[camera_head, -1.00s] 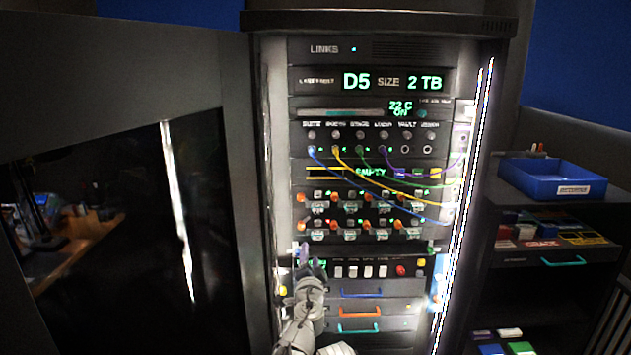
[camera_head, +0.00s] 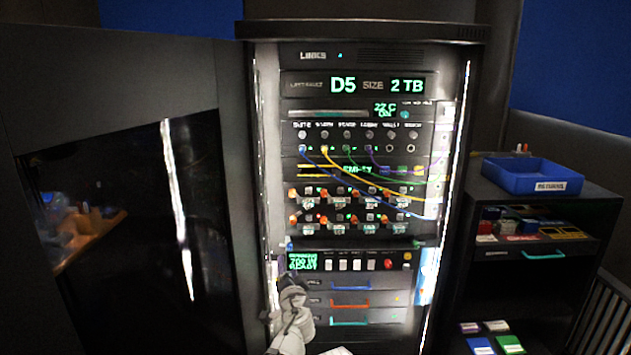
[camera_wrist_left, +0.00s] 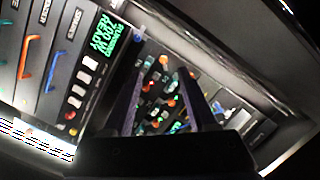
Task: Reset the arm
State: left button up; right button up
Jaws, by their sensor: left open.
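My left gripper (camera_head: 283,266) is at the lower left of the equipment rack (camera_head: 462,120), beside a small green-lit display (camera_head: 303,261). In the left wrist view its two dark fingers (camera_wrist_left: 160,85) stand apart with nothing between them. The display also shows there (camera_wrist_left: 101,38), with "READY" on its last line. My left forearm rises from the bottom edge in the head view. My right gripper is not in view.
Coloured cables run across the rack's upper part, above rows of orange-handled units (camera_head: 347,193). Drawers with blue (camera_head: 350,287), red and green handles lie below. A blue returns tray (camera_head: 532,177) sits on a shelf unit at the right. A dark panel (camera_head: 130,130) stands left.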

pick_arm(q)
jog(key=s+a+f+n+g+y, duration=0.3)
jog(key=s+a+f+n+g, duration=0.5)
jog(key=s+a+f, duration=0.5)
jog(key=s+d+f+g+h, duration=0.2)
jog(key=s+f+g+h, duration=0.15)
jog(key=s, duration=0.35)
jog(key=s+d+f+g+h, duration=0.1)
jog(key=s+f+g+h, duration=0.3)
jog(key=s, duration=0.3)
jog(key=s+d+r+m+y+p, duration=0.1)
jog(key=d+r+p, duration=0.2)
jog(key=r+p, duration=0.3)
jog(key=s+d+r+m+g+p, duration=0.1)
jog(key=s+d+r+p, duration=0.1)
jog(key=d+r+p, duration=0.2)
jog(key=s+d+r+m+y+p, duration=0.1)
jog(key=d+r+p, duration=0.3)
jog(key=r+p, duration=0.6)
jog(key=shift+s+d+r+y, duration=0.2)
jog(key=shift+s+r+y, duration=0.15)
jog(key=shift+s, duration=0.25)
